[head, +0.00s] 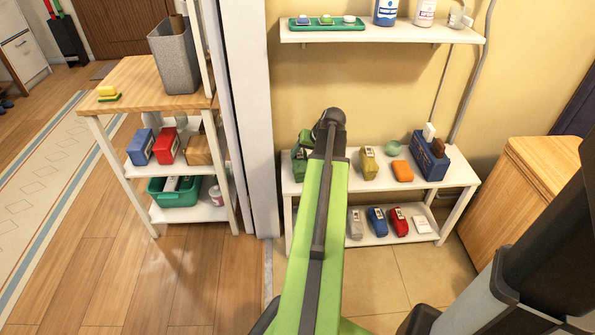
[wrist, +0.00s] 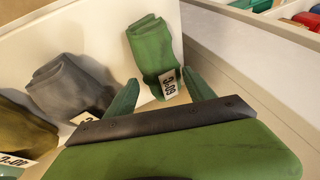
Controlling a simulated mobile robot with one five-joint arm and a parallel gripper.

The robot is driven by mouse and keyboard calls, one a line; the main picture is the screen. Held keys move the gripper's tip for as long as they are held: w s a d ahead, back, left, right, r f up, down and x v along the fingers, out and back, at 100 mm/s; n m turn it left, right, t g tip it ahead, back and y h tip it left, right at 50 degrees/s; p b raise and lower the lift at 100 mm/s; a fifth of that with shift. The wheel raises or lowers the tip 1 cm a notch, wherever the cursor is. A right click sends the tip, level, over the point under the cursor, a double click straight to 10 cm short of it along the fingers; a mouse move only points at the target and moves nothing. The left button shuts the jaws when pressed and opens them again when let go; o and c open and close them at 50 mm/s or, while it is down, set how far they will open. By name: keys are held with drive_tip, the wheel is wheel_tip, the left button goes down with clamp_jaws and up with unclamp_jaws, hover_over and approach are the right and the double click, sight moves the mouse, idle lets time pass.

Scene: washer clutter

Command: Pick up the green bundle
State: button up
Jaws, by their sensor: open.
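The green bundle (wrist: 152,45) is a folded green cloth with a white tag reading 60°C. In the wrist view it stands on the pale shelf just beyond my gripper (wrist: 162,88). My gripper is open, with its green fingertips on either side of the bundle's lower end and tag. Nothing is held, and I cannot tell whether a finger touches the bundle. In the head view, green shapes (head: 299,163) show at the left end of the upper shelf, partly hidden by my arm; bundle and fingers are hard to tell apart there.
A grey bundle (wrist: 72,84) stands left of the green one, and an olive bundle (wrist: 22,128) farther left. An orange block (head: 402,171) and a blue box (head: 430,157) sit right on the same shelf.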

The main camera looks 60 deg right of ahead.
sight(304, 155)
drive_tip(key=b+x, duration=0.4)
drive_tip(key=x, duration=0.1)
drive_tip(key=shift+d+f, duration=0.1)
drive_tip(key=shift+d, duration=0.05)
drive_tip(key=c, duration=1.1)
drive_tip(key=shift+r, duration=0.3)
